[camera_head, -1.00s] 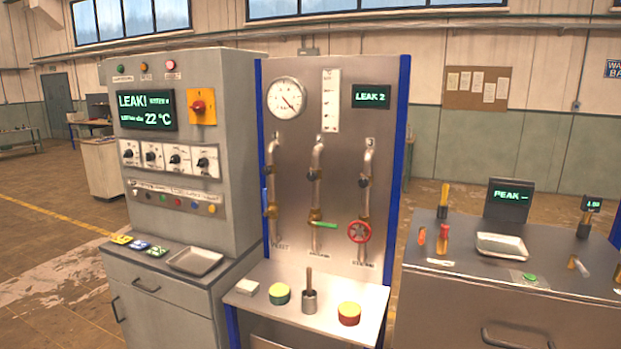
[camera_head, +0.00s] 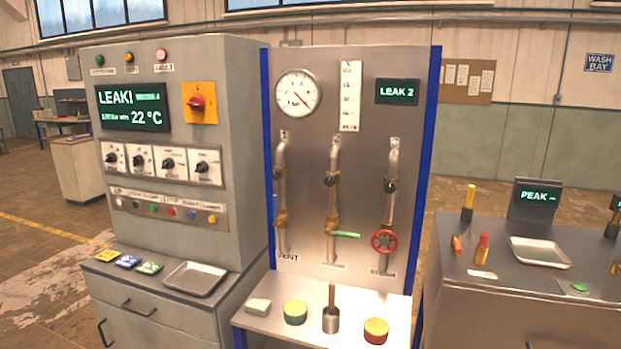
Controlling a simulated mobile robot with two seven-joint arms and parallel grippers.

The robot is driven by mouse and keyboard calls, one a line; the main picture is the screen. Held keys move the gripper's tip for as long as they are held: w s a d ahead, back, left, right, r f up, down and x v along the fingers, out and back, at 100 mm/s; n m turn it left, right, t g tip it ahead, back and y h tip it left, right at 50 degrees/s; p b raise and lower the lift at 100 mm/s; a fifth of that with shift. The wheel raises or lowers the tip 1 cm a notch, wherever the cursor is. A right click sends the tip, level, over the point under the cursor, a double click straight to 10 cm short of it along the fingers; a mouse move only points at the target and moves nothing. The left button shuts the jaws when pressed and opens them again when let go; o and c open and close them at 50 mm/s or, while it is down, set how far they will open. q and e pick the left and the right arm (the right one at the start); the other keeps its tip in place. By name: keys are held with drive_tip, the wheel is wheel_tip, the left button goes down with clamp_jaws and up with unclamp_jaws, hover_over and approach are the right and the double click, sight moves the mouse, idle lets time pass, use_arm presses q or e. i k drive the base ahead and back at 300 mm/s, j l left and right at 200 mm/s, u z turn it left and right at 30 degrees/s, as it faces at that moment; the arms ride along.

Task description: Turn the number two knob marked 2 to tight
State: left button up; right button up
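The steel panel (camera_head: 310,120) carries three vertical pipes. The right pipe (camera_head: 393,165) has a similar dark knob (camera_head: 390,186) and a red handwheel (camera_head: 384,242). The left pipe (camera_head: 281,185) has brass fittings. A screen (camera_head: 397,92) on the panel reads "LEAK 2". Neither of my grippers is in view.
The control cabinet (camera_head: 200,60) at left has a "LEAK!" screen (camera_head: 134,108), a red switch (camera_head: 196,102) and a row of dark knobs (camera_head: 168,164). The panel's shelf (camera_head: 266,321) holds a green-yellow tin (camera_head: 295,313), a brush pot (camera_head: 331,319) and a red-yellow tin (camera_head: 376,331). A bench (camera_head: 470,290) stands at right.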

sight(330, 180)
drive_tip(key=i+j, duration=0.15)
drive_tip(key=j, duration=0.2)
drive_tip(key=i+j, duration=0.2)
drive_tip(key=j, duration=0.15)
drive_tip(key=i+j, duration=0.15)
drive_tip(key=j, duration=0.2)
